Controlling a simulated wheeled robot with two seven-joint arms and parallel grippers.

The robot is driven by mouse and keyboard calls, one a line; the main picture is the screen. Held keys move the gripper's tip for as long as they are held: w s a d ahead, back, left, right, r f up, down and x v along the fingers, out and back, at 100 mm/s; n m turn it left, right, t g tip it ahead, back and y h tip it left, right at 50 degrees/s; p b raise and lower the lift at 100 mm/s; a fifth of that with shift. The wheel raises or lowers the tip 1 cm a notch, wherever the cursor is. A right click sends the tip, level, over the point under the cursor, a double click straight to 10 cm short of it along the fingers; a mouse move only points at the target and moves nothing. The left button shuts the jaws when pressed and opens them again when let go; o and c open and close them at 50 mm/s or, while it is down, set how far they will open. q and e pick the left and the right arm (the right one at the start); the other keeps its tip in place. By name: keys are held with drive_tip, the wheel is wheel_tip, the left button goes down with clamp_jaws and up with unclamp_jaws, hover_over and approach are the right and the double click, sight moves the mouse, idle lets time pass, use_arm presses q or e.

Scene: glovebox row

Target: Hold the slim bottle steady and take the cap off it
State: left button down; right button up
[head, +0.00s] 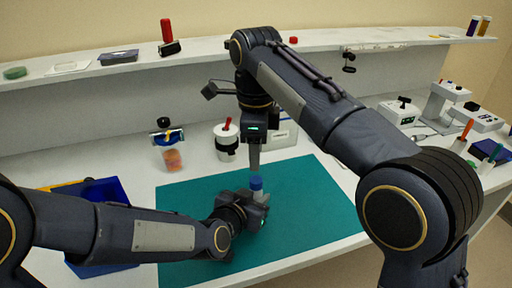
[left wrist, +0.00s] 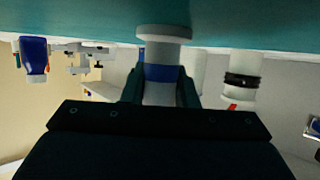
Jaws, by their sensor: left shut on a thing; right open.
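The slim bottle (left wrist: 160,92) stands upright over the teal mat, mostly hidden in the head view by my left gripper. Its blue cap (head: 256,183) is on top. In the left wrist view, which is upside down, its wide pale base and a blue band show between the fingers. My left gripper (head: 262,196) is shut on the bottle from the side; it also shows in the left wrist view (left wrist: 160,90). My right gripper (head: 254,165) points down, open and empty, just above the cap, with a small gap that is hard to judge.
The teal mat (head: 310,205) is clear to the right. A blue bin (head: 107,190) stands at the left, partly behind my left arm. A shelf (head: 120,72) runs along the back.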

sight(256, 179)
wheel_tip(256, 179, down, 8)
drive_tip(key=shift+r, duration=0.2)
drive_tip(key=shift+c, duration=0.4)
